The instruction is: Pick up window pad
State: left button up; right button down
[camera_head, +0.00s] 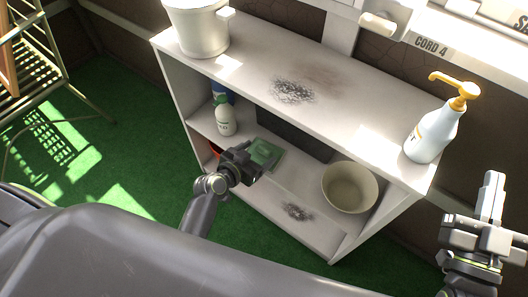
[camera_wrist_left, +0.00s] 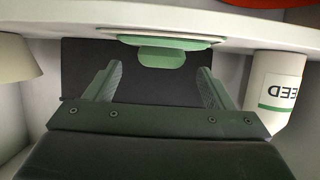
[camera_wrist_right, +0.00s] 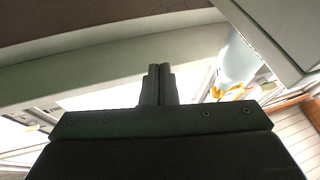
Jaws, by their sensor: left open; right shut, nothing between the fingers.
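The window pad (camera_head: 266,153) is a flat green pad lying on the middle shelf of the white shelf unit. In the left wrist view its green grip (camera_wrist_left: 160,57) and pale-edged plate show ahead of the fingers. My left gripper (camera_head: 250,163) is at the front of that shelf beside the pad. It is open, with the fingers (camera_wrist_left: 158,82) apart and the pad's grip a little beyond and between them; nothing is held. My right gripper (camera_head: 491,192) is raised at the right, near the end of the unit. Its fingers (camera_wrist_right: 158,82) are closed together and empty.
The shelf unit's top (camera_head: 330,95) bears a white pot (camera_head: 200,28) and a pump bottle (camera_head: 437,125). Inside it, a cream bowl (camera_head: 350,187) stands right of the pad and a white bottle (camera_head: 225,118) left. A metal chair (camera_head: 35,75) stands far left.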

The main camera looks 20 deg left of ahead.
aim_at(263, 149)
pick_arm(q)
jog(key=x, duration=0.4)
jog(key=shift+b, duration=0.35)
pick_arm(e)
jog(key=s+r+t, duration=0.1)
jog(key=a+r+n+t+y, duration=0.1)
jog(key=r, duration=0.1)
jog(key=s+r+t, duration=0.1)
jog(key=r, duration=0.1)
jog(key=shift+s+a+n+t+y, duration=0.15)
jog(key=shift+s+n+t+y, duration=0.15)
jog(key=shift+s+n+t, duration=0.1)
pick_arm(q)
jog(key=shift+r, duration=0.1)
jog(key=shift+c, duration=0.5)
jog(key=c, duration=1)
pick_arm(e)
jog(key=shift+w, duration=0.1)
